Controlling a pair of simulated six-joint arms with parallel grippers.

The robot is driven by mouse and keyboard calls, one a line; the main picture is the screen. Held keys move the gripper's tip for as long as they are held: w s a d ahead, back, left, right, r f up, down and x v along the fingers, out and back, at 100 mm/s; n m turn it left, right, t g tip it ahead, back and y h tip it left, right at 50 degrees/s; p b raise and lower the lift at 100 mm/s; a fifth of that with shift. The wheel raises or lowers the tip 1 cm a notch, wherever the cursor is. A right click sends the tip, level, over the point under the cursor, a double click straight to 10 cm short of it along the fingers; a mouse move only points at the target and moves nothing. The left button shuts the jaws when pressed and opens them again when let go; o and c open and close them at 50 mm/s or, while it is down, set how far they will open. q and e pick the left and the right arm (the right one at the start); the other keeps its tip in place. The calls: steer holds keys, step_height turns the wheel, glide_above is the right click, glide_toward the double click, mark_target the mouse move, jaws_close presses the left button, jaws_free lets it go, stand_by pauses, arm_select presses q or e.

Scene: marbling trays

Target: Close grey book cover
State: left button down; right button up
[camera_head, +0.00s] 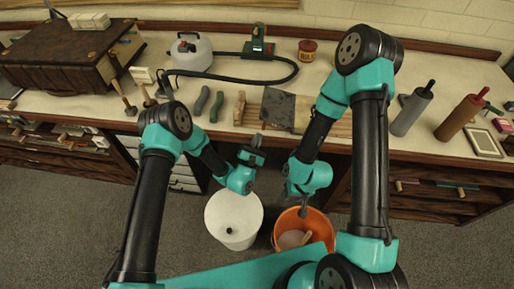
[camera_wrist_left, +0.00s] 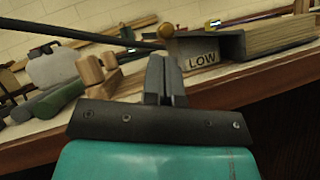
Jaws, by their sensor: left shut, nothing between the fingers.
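In the left wrist view, a grey piece with a "LOW" label (camera_wrist_left: 202,58) is just right of my fingers. My left gripper (camera_head: 252,150) is shut and empty, in front of the bench edge, below and left of the panel; its fingers also show in the left wrist view (camera_wrist_left: 164,80). My right gripper (camera_head: 303,209) hangs above the orange bucket; its fingers are too small to judge.
A white bucket (camera_head: 234,222) and an orange bucket (camera_head: 303,247) stand on the floor before the bench. A wooden block (camera_head: 240,108) and dark green handles (camera_head: 209,104) lie left of the panel. A white canister (camera_head: 191,54) and rollers (camera_head: 411,110) are further off.

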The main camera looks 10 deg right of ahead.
arm_select(q)
steer(key=shift+d+r, duration=0.35)
steer(key=shift+r, duration=0.3)
steer(key=shift+r+m, duration=0.15)
steer(key=shift+m, duration=0.25)
steer(key=shift+r+m+g+h, duration=0.2)
steer(key=shift+m+g+h, duration=0.2)
steer(key=shift+m+g, duration=0.15)
steer(key=shift+r+m+g, duration=0.2)
steer(key=shift+m+g, duration=0.15)
steer(key=shift+m, duration=0.2)
